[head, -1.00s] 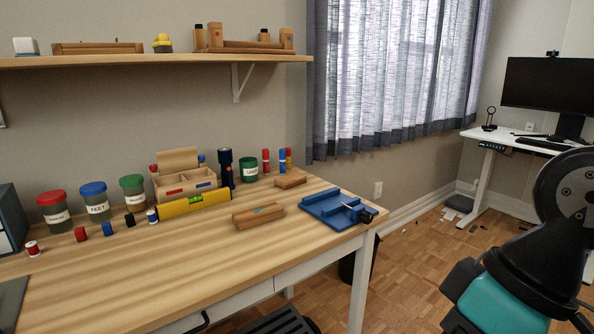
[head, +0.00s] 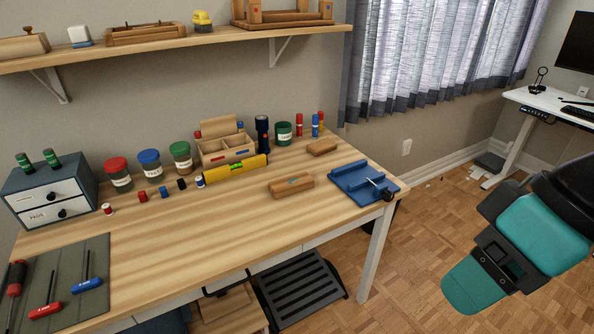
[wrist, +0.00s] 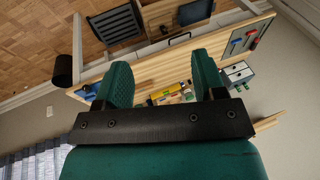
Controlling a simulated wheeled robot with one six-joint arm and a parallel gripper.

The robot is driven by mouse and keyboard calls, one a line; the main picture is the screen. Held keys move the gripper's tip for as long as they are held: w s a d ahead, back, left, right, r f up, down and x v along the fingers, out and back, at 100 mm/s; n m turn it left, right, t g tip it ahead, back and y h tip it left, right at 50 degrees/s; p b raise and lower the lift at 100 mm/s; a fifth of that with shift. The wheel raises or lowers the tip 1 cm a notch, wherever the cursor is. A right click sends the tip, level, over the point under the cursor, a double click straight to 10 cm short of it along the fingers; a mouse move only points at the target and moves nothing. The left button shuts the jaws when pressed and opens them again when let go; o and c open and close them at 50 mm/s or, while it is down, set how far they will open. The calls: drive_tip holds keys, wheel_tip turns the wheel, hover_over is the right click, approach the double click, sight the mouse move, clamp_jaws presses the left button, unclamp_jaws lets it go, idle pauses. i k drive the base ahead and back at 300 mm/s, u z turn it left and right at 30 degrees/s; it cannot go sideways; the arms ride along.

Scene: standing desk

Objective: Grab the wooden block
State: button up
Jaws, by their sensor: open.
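A second, smaller wooden block (head: 322,147) lies farther back; I cannot tell which one the task names. My gripper (wrist: 161,62) is open in the wrist view, with two teal fingers apart and nothing held. The desk shows upside down beyond it. In the head view my teal arm end is at the right, off the desk's right edge and well away from both blocks.
A yellow level (head: 235,169), a wooden organizer (head: 226,150), a dark flashlight (head: 262,134) and lidded jars (head: 150,164) stand along the back. A drawer box (head: 50,189) and a tool mat (head: 85,267) are at left. The desk's front middle is clear. A shelf (head: 190,42) hangs above.

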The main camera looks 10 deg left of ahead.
sight(293, 184)
drive_tip(key=z, duration=0.15)
drive_tip(key=k, duration=0.35)
drive_tip(key=u, duration=1.4)
drive_tip(key=i, duration=1.65)
drive_tip(key=z, duration=0.2)
